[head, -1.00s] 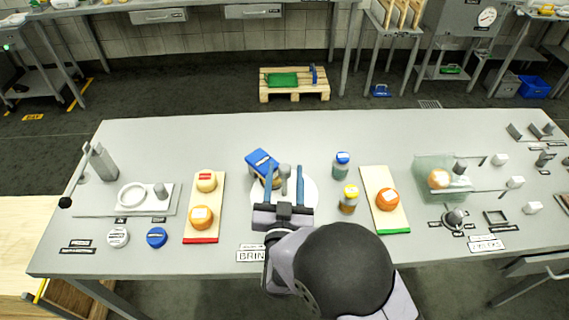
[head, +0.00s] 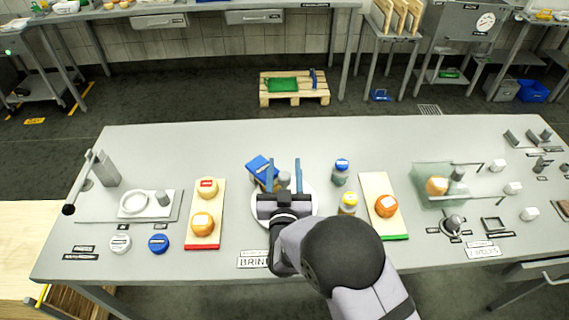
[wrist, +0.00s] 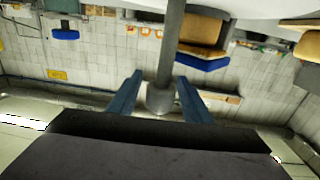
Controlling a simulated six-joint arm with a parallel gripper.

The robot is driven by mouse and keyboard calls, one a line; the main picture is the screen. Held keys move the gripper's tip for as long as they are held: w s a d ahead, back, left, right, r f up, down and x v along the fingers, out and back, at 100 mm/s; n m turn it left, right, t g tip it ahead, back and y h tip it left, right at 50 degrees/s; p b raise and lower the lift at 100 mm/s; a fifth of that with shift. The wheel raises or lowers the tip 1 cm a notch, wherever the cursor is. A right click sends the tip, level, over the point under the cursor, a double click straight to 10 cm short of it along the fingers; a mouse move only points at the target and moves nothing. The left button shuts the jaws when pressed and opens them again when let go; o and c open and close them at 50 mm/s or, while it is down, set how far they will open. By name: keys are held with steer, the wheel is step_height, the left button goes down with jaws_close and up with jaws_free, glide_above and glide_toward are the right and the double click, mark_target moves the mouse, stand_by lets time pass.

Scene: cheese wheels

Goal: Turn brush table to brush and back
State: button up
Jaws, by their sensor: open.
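The brush table is a white round disc (head: 313,203) near the middle of the bench, largely covered by my arm. A brush with a blue top (head: 259,166) and tan underside stands on its left side; it also shows in the wrist view (wrist: 203,35). A grey post with a rounded end (head: 284,179) rises from the disc, and in the wrist view the post (wrist: 160,98) lies between my fingertips. My gripper (head: 284,172) is open, with one blue finger on each side of the post. Gaps show beside the post in the wrist view (wrist: 160,92).
Left of the disc is a board (head: 212,228) with two cheeses. On the right are a blue-capped bottle (head: 340,172), a yellow-capped bottle (head: 347,204) and another board (head: 377,187) with an orange cheese.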

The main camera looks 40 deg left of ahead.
steer(key=shift+w+a, duration=0.25)
steer(key=shift+w, duration=0.05)
jaws_close()
steer(key=shift+b, duration=0.3)
steer(key=shift+s+a+f+n+g+y+b, duration=0.1)
steer(key=shift+f+n+g+y+b, duration=0.05)
steer(key=shift+n+g+y+b, duration=0.5)
steer(key=shift+s+a+n+g+y+b, duration=0.15)
steer(key=shift+n+g+y+b, duration=0.1)
steer(key=shift+g+y+b, duration=0.15)
steer(key=shift+r, duration=0.2)
